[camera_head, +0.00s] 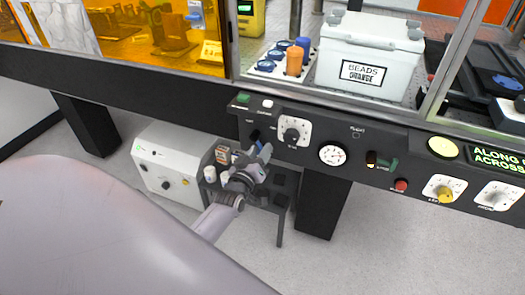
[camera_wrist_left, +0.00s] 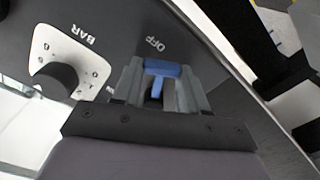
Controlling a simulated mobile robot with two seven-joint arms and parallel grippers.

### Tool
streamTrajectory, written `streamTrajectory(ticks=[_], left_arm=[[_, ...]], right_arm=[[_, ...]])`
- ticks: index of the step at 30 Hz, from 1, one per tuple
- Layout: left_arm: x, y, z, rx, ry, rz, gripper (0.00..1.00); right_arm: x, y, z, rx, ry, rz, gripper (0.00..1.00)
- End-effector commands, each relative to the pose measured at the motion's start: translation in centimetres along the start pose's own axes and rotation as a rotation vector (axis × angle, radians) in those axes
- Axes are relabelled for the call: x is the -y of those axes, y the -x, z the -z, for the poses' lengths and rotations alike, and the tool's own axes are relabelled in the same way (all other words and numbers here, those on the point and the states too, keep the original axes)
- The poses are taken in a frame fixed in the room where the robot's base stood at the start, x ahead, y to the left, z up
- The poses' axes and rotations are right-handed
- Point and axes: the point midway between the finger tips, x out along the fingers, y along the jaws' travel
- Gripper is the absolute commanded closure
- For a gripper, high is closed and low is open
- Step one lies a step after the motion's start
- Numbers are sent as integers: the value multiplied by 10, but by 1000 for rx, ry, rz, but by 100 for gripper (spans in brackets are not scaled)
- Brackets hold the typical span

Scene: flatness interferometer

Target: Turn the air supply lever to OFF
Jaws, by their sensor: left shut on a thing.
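The blue air supply lever (camera_wrist_left: 163,70) sits between the two fingers of my left gripper (camera_wrist_left: 160,88) in the left wrist view. The gripper is shut on it. The printed word OFF (camera_wrist_left: 153,45) shows on the dark panel just beyond the lever. The lever's pivot is partly hidden by the fingers. My right gripper is not in view.
Beside the lever is a black knob (camera_head: 292,134) on a white dial plate marked BAR, also in the wrist view (camera_wrist_left: 56,80). A pressure gauge (camera_head: 332,154) and a red button (camera_head: 401,185) lie further right. Below stand a white box (camera_head: 165,165) and a small dark table (camera_head: 285,180).

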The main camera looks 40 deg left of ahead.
Motion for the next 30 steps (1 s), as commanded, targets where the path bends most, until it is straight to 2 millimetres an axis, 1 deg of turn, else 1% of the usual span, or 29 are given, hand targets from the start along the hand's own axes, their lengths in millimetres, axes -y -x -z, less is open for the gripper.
streamTrajectory(ticks=[6,15,21,30], left_arm=[[10,0,0,3,-199,2,88],[19,0,3,3,-405,1,88],[22,0,4,2,-484,1,88],[24,0,6,2,-526,1,88]], right_arm=[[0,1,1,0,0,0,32],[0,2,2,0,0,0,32],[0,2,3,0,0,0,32],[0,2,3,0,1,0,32]])
